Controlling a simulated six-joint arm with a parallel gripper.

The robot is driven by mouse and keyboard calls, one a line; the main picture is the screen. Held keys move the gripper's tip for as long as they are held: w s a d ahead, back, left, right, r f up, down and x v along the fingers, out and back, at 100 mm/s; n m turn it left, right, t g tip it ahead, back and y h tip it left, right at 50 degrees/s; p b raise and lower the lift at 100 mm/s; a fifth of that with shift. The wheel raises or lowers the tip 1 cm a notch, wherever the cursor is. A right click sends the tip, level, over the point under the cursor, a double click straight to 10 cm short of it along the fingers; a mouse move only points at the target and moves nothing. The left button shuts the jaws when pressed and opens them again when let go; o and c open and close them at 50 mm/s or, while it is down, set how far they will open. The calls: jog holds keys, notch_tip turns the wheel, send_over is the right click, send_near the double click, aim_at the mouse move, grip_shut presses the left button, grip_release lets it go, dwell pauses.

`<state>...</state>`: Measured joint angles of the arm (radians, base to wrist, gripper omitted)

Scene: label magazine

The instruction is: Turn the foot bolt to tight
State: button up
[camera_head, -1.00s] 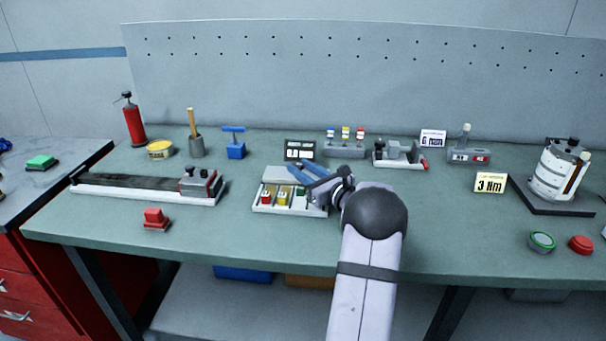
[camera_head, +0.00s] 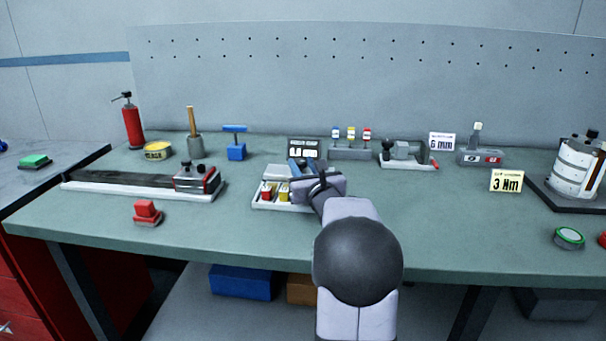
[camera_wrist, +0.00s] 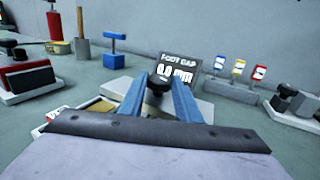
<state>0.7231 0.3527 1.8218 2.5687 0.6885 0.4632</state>
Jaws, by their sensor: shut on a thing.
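The foot bolt shows as a dark round knob (camera_wrist: 158,90) in the wrist view, between the blue fingers of my gripper (camera_wrist: 160,80). The fingers are shut on it. In the head view my gripper (camera_head: 300,168) is over the back right of the white label magazine (camera_head: 262,203), and the bolt is hidden there. The magazine holds a red block (camera_head: 267,193) and a yellow block (camera_head: 284,193); its right part is hidden by my gripper. A black foot gap display (camera_wrist: 178,72) stands just behind; it seems to read 0.0 mm in the wrist view.
A long rail fixture (camera_head: 125,188) and a red block (camera_head: 147,212) are to the left. A blue T-handle tool (camera_head: 236,145) stands behind left. A rack with coloured tags (camera_head: 352,153) and a grey clamp fixture (camera_head: 405,155) stand behind right. The front bench is clear.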

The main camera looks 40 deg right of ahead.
jog(key=shift+f, duration=0.1)
dwell(0.3)
jog(key=o, duration=1.1)
jog(key=shift+c, duration=0.2)
jog(key=shift+b+v, duration=0.55)
jog(key=shift+v, duration=3.15)
